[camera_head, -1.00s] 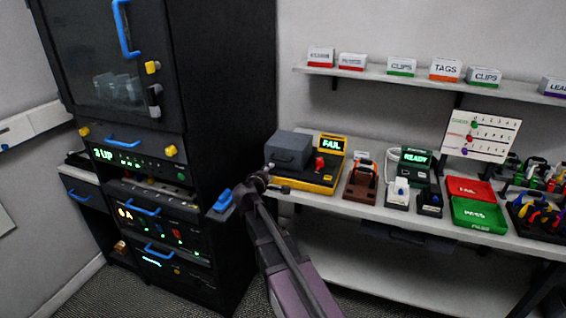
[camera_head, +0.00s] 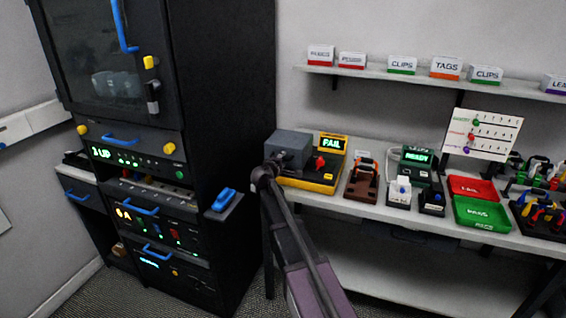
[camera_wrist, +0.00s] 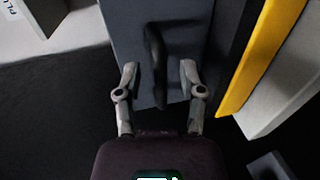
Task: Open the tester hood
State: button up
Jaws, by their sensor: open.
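The tester (camera_head: 308,184) is a yellow and black unit with a lit FAIL screen at the left end of the bench. Its grey box-shaped hood (camera_head: 291,147) is down over the tester's left part. In the wrist view the grey hood (camera_wrist: 185,30) fills the top middle, with a dark bar handle (camera_wrist: 155,60) running up its face. My gripper (camera_wrist: 158,80) is open, one finger on each side of the handle, with gaps showing on both sides. In the head view my gripper (camera_head: 268,168) is at the hood's left front, where my arm partly hides it.
The tester's yellow edge (camera_wrist: 262,60) runs close to the right of my gripper. A dark cabinet (camera_head: 225,80) stands at the left. A brown fixture (camera_head: 362,182), green READY device (camera_head: 416,160), red tray (camera_head: 470,187) and green tray (camera_head: 480,213) stand farther right on the bench.

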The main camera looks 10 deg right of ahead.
jog(key=shift+w+d+f, duration=0.1)
jog(key=shift+w+d, duration=0.15)
jog(key=shift+w, duration=0.15)
grip_shut()
jog(key=shift+a, duration=0.1)
